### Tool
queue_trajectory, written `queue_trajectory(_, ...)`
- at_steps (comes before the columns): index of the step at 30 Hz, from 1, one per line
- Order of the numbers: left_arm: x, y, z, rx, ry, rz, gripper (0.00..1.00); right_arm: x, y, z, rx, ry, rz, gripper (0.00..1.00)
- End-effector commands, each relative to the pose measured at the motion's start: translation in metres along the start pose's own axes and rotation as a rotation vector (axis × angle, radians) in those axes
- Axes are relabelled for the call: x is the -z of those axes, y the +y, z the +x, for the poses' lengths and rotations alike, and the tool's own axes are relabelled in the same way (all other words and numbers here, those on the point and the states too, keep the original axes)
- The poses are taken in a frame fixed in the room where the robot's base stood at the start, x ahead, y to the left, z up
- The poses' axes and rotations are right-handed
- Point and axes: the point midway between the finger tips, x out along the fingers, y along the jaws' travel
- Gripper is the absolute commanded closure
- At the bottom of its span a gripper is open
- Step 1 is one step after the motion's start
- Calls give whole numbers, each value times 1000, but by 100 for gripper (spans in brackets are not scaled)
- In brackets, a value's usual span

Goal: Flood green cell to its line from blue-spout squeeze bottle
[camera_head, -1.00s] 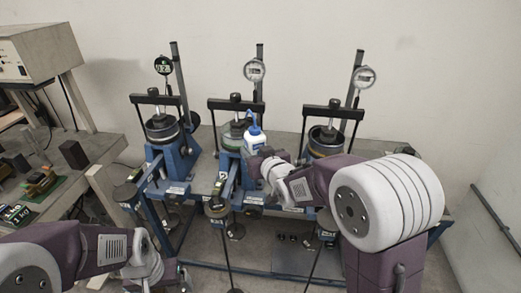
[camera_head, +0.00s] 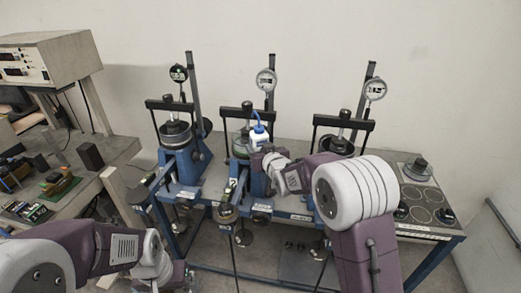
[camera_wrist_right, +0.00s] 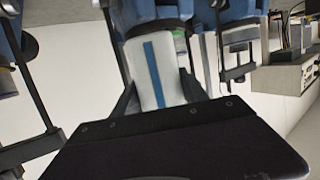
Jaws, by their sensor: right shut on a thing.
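The squeeze bottle (camera_head: 259,138), white with a blue cap and blue spout, is upright at the front right of the middle lever frame's cell. My right gripper (camera_head: 261,151) is shut on it. In the right wrist view the white bottle (camera_wrist_right: 152,80) with a blue stripe stands between the fingers. The green cell (camera_head: 239,146) in the middle frame shows a greenish wall, partly hidden by the bottle; its line and water level cannot be made out. My left gripper (camera_head: 172,277) is low at the front left, away from the cells; its jaws are unclear.
A lever frame with a dark cell (camera_head: 175,134) stands left and another (camera_head: 334,143) right, partly behind my right arm. Dial gauges (camera_head: 266,80) and black crossbars rise above the cells. A side bench (camera_head: 118,150) with an instrument box (camera_head: 50,57) is at left.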

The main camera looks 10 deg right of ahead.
Motion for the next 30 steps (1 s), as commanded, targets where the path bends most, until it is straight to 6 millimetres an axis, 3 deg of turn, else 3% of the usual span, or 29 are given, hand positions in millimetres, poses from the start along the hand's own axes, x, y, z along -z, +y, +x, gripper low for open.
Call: queue_trajectory(30, -1, 0, 7, 0, 0, 0, 15, -2, -12, 14, 0, 3, 0, 72)
